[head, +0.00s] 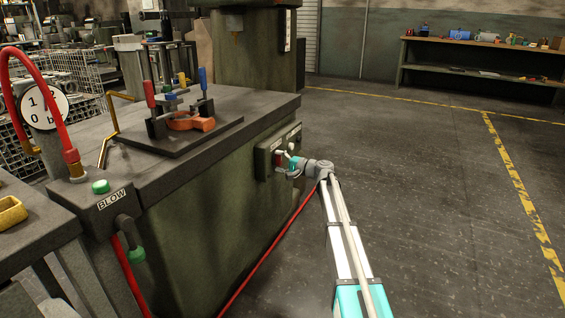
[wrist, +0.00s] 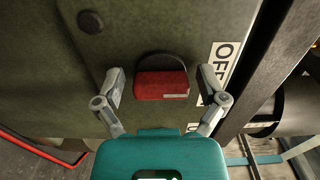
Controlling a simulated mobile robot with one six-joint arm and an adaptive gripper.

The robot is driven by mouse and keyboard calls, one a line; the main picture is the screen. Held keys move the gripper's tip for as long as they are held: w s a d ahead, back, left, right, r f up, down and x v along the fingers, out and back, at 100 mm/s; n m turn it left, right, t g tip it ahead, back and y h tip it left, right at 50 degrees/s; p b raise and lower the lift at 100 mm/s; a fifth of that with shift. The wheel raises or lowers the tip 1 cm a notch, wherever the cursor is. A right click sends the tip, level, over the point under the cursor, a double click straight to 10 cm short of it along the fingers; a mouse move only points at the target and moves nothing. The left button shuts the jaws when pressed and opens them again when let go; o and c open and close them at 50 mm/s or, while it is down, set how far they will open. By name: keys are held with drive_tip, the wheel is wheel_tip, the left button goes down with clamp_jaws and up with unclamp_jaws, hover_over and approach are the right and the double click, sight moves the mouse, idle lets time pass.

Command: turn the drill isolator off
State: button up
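The drill isolator has a red handle (wrist: 162,85) in front of a dark round hub (wrist: 160,62), on a grey-green box. In the wrist view a white label reading OFF (wrist: 222,65) is to the right of the handle, and part of another label shows lower down. In the head view the isolator box (head: 264,161) is on the side of the machine base. My gripper (wrist: 162,77) is open, with one finger on each side of the red handle and gaps visible on both sides. In the head view my gripper (head: 286,158) is at the box and hides part of the handle.
The machine table (head: 240,98) carries a clamp fixture with an orange casting (head: 190,121). A BLOW box (head: 110,199) and a gauge (head: 44,106) are at left. A red hose (head: 270,247) runs near the base. The floor at right is clear.

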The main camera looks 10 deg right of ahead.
drive_tip(key=shift+d, duration=0.1)
drive_tip(key=shift+d, duration=0.1)
idle(0.3)
drive_tip(key=v, duration=1.1)
drive_tip(key=shift+s+d, duration=0.25)
drive_tip(key=shift+d, duration=0.05)
drive_tip(key=s+a+f+n+g+h+p, duration=0.25)
drive_tip(key=s+a+p, duration=0.2)
drive_tip(key=s, duration=0.45)
drive_tip(key=s+a+f+n+g+h+p, duration=0.2)
drive_tip(key=s+a+g+h+p, duration=0.15)
drive_tip(key=s+a, duration=0.4)
drive_tip(key=s+d+n+g+h+p, duration=0.1)
drive_tip(key=s+d+g+h+p, duration=0.2)
drive_tip(key=s, duration=0.8)
drive_tip(key=s+d+n+g+h+p, duration=0.15)
drive_tip(key=s+h+p, duration=0.35)
drive_tip(key=s, duration=0.6)
wheel_tip(320, 180, up, 38)
drive_tip(key=p, duration=3.6)
drive_tip(key=shift+h, duration=0.3)
